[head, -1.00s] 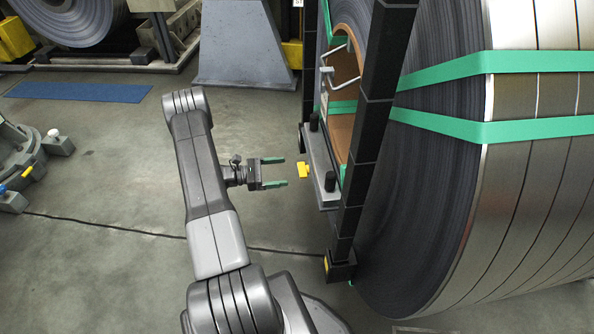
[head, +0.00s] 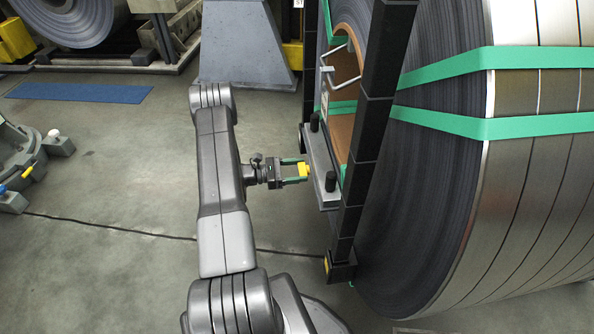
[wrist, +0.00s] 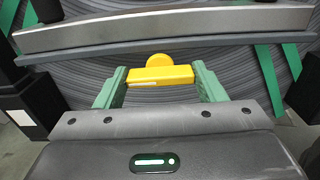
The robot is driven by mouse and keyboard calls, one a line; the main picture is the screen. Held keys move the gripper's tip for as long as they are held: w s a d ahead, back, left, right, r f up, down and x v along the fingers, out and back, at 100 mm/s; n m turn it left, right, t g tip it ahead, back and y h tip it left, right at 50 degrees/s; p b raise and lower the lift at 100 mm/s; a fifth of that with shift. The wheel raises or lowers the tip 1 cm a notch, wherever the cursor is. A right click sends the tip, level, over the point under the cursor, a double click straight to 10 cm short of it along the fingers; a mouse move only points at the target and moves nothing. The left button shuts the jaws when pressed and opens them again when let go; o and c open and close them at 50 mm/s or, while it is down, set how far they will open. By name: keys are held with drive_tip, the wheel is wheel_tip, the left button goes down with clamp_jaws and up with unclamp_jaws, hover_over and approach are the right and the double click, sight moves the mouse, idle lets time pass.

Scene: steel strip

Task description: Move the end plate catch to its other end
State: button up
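The yellow end plate catch (head: 304,169) is on the near side of the grey end plate (head: 321,165). In the wrist view the catch (wrist: 162,75) shows as a yellow bar with a round knob behind it, just below the plate's pale metal edge (wrist: 165,30). My gripper (head: 297,171) reaches toward the plate with its two green fingers apart. In the wrist view the fingertips (wrist: 160,80) stand at either end of the yellow bar, very close to it. Any contact is too small to make out.
Black upright posts (head: 368,130) stand in front of the large steel coil (head: 450,180) with green straps. Two black pegs rise from the plate. A wire handle (head: 340,60) is above it.

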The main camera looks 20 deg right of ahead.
drive_tip(key=shift+f+m+b, duration=0.15)
drive_tip(key=shift+m+b, duration=0.25)
drive_tip(key=shift+b, duration=0.1)
drive_tip(key=shift+s+f+m+b, duration=0.1)
drive_tip(key=shift+m+b, duration=3.6)
drive_tip(key=shift+m, duration=0.5)
drive_tip(key=shift+s+m+b, duration=0.1)
drive_tip(key=shift+m+b, duration=3.55)
drive_tip(key=shift+m, duration=0.55)
drive_tip(key=o, duration=1)
drive_tip(key=shift+a, duration=0.1)
drive_tip(key=p+v, duration=0.3)
drive_tip(key=v, duration=1)
drive_tip(key=shift+w+a+p, duration=0.1)
drive_tip(key=shift+a+p, duration=0.25)
drive_tip(key=shift+a, duration=0.05)
